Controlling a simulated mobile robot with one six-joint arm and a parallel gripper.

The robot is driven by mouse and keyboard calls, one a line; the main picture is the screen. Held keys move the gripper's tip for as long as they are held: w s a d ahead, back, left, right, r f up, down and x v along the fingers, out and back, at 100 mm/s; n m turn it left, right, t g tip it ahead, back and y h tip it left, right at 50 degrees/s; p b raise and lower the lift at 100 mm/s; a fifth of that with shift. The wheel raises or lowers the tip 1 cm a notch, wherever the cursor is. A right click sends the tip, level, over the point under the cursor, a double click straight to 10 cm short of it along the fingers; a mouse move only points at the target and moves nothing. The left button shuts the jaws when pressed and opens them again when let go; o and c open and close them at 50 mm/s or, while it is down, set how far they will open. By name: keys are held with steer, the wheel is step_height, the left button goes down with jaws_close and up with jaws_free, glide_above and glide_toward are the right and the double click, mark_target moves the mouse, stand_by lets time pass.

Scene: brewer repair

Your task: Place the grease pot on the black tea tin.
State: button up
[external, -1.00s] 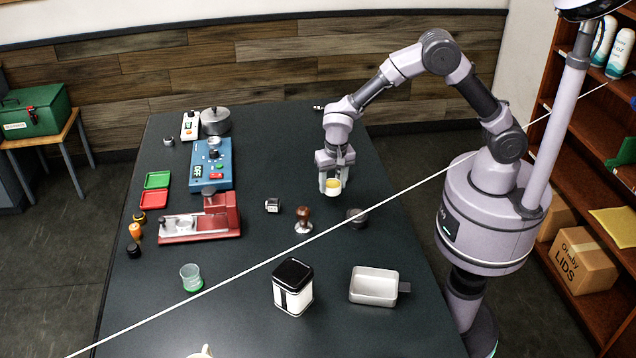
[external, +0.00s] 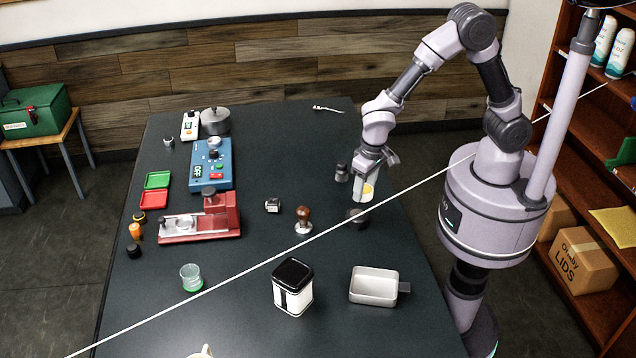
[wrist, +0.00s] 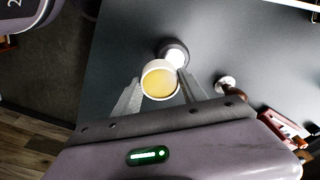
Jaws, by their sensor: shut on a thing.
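My gripper (external: 364,183) is shut on the grease pot (external: 368,191), a small white pot with yellow grease inside. It holds the pot above the right part of the table, with the pot's open side tilted toward the external camera. The wrist view shows the pot (wrist: 160,83) between the two fingers (wrist: 158,92). The black tea tin (external: 293,287), square with a black lid and pale sides, stands upright at the table's front middle. Its lid is bare. The tin is well in front and left of my gripper and is not recognisable in the wrist view.
A dark round part (external: 357,218) sits just below my gripper. A brown-handled tamper (external: 304,222) stands left of it, and a small dark jar (external: 342,173) behind. A metal tray (external: 374,287) lies right of the tin. A green cup (external: 191,278) and red machine (external: 205,222) are further left.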

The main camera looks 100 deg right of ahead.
steer(key=w+a+r+n+y+p, duration=0.1)
steer(key=w+a+r+n+p, duration=0.25)
steer(key=a+n, duration=0.55)
steer(key=w+a+r+n+y+p, duration=0.1)
steer(key=w+a+r+n+p, duration=0.3)
steer(key=a, duration=0.9)
steer(key=n, duration=0.1)
glide_above(305, 270)
steer(key=s, duration=0.1)
steer(key=shift+s+d+f+p, duration=0.15)
steer(key=shift+d+f+p, duration=0.05)
steer(key=shift+f+p, duration=0.25)
steer(key=shift+w+a+f, duration=0.15)
steer(key=shift+w+a, duration=0.05)
steer(key=shift+w, duration=0.3)
step_height(305, 270, down, 3)
steer(key=shift+r, duration=0.1)
steer(key=shift+w+f, duration=0.1)
steer(key=shift+f, duration=0.2)
steer(key=o, duration=1.5)
